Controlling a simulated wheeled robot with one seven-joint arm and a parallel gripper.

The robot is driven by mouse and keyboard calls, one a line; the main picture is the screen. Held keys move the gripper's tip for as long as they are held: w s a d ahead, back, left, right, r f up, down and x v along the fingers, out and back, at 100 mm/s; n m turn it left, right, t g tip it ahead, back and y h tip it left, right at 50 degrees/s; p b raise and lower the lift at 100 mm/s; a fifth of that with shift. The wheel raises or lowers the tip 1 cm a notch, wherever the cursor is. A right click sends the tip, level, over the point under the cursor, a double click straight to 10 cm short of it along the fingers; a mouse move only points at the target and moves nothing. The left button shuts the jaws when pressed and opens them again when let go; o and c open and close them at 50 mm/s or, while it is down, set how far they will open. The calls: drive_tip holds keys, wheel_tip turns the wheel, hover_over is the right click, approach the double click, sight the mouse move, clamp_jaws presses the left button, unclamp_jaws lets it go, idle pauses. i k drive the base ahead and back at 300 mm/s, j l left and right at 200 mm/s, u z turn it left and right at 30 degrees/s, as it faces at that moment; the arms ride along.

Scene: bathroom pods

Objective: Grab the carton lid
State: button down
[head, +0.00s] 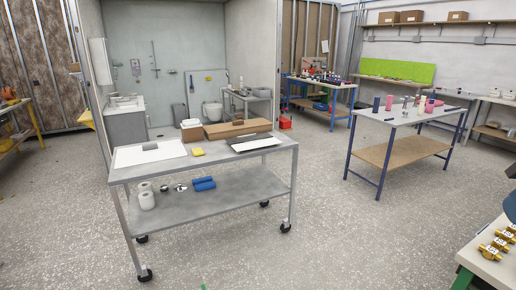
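A grey wheeled cart (215,209) stands in the middle of the head view. On its top, toward the back, lies a long, low brown cardboard piece (237,129). It looks like a carton or its lid; I cannot tell whether it is one part or two. A small white and brown box (191,131) stands just left of it. My gripper is not in view, and nothing visible touches the cardboard.
The cart top also holds a white sheet (130,156), a yellow block (198,152) and a black and white flat item (254,145). Rolls lie on its lower shelf. A blue-legged table (400,120) stands right. Speckled floor (330,240) is open in front.

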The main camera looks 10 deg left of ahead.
sight(241, 124)
drive_tip(key=i+j+u, duration=0.15)
drive_tip(key=i, duration=0.5)
drive_tip(key=i+u, duration=0.15)
drive_tip(key=i, duration=0.45)
drive_tip(key=i+u, duration=0.15)
drive_tip(key=i, duration=0.5)
drive_tip(key=i+u, duration=0.15)
drive_tip(key=i, duration=0.5)
drive_tip(key=i+l+u, duration=0.15)
drive_tip(key=i, duration=0.45)
drive_tip(key=i+l+u, duration=0.15)
drive_tip(key=i+u, duration=0.2)
drive_tip(key=i, duration=0.25)
